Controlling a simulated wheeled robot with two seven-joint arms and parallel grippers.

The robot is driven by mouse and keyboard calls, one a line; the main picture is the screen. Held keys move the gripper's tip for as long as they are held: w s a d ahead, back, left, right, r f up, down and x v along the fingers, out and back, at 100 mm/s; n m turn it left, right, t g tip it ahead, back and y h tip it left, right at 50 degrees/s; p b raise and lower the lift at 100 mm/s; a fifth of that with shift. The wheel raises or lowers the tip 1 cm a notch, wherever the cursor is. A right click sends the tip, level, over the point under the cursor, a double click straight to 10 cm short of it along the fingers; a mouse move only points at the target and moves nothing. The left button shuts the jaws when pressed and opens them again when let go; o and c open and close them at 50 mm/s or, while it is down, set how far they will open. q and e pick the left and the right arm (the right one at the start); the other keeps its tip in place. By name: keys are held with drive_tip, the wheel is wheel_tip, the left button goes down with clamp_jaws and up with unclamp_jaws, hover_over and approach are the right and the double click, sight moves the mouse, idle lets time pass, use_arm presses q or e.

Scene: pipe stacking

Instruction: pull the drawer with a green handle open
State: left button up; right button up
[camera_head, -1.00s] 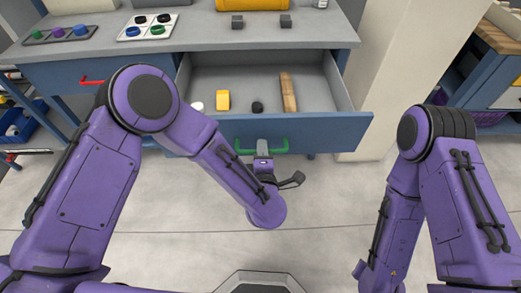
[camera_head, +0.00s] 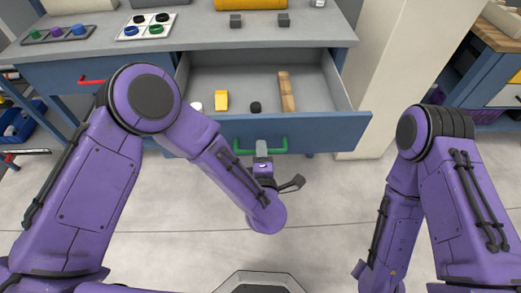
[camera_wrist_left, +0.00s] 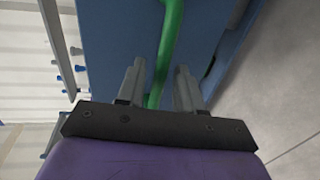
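The drawer (camera_head: 300,132) with the green handle (camera_head: 280,147) stands pulled out from the workbench, its inside showing. My left gripper (camera_head: 263,150) is at the middle of the handle in the head view. In the left wrist view, its two grey fingers (camera_wrist_left: 158,88) are apart, one on each side of the green handle (camera_wrist_left: 171,35), with a visible gap beside the bar. The blue drawer front (camera_wrist_left: 115,45) lies beyond them. My right gripper is out of view; only my right arm shows at the right.
The drawer holds a yellow block (camera_head: 221,100), a black piece (camera_head: 256,107), a wooden bar (camera_head: 287,92) and a white piece (camera_head: 196,106). A red handle (camera_head: 92,81) is on the bench front at left. Floor in front is clear.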

use_arm(q)
drive_tip(key=a+v, duration=0.1)
drive_tip(key=v, duration=0.8)
drive_tip(key=shift+s+d, duration=0.2)
drive_tip(key=shift+d, duration=0.3)
drive_tip(key=s+a+f+m+g+h+p, duration=0.2)
drive_tip(key=s+a+f+m+g+p, duration=0.2)
drive_tip(key=a+f+m+g, duration=0.5)
drive_tip(key=s+a+f+m+g+y+p, duration=0.1)
drive_tip(key=s+a+f+y+p, duration=0.1)
drive_tip(key=s+a, duration=0.4)
drive_tip(key=s+a+f+m+g+y+p, duration=0.1)
drive_tip(key=s+a, duration=0.6)
drive_tip(key=a, duration=0.7)
drive_tip(key=shift+s+f+m+g+y+p, duration=0.2)
drive_tip(key=shift+f+m+g+y+p, duration=0.2)
drive_tip(key=shift+f+m+g, duration=0.25)
